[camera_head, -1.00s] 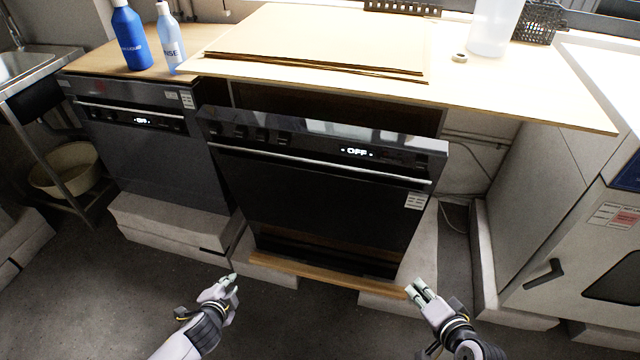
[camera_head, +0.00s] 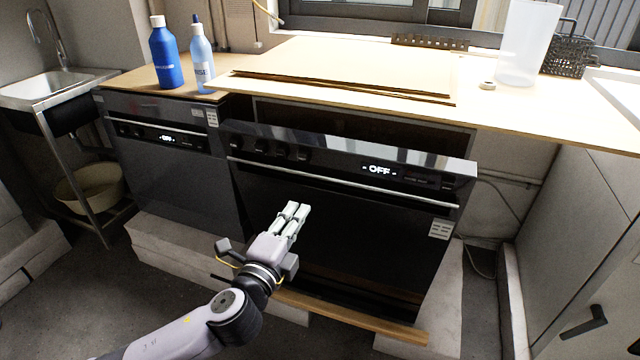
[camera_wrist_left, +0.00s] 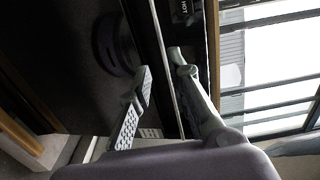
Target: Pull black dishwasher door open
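The black dishwasher door (camera_head: 370,240) stands in the middle of the head view. Its top edge leans slightly out, with a dark gap behind it. A long silver handle bar (camera_head: 400,197) runs below the control panel, whose display reads OFF (camera_head: 379,170). My left gripper (camera_head: 298,207) is in front of the door, just below the bar in the picture. In the left wrist view its fingers (camera_wrist_left: 160,60) are apart and empty. The bar (camera_wrist_left: 161,50) shows between them there, but I cannot tell how near it is. My right gripper is out of view.
A second dark dishwasher (camera_head: 175,170) stands at the left. A wooden worktop (camera_head: 500,115) overhangs the machines, with a blue bottle (camera_head: 166,60) and cardboard sheets (camera_head: 350,68) on it. A white cabinet (camera_head: 590,215) stands at the right. Floor is clear at lower left.

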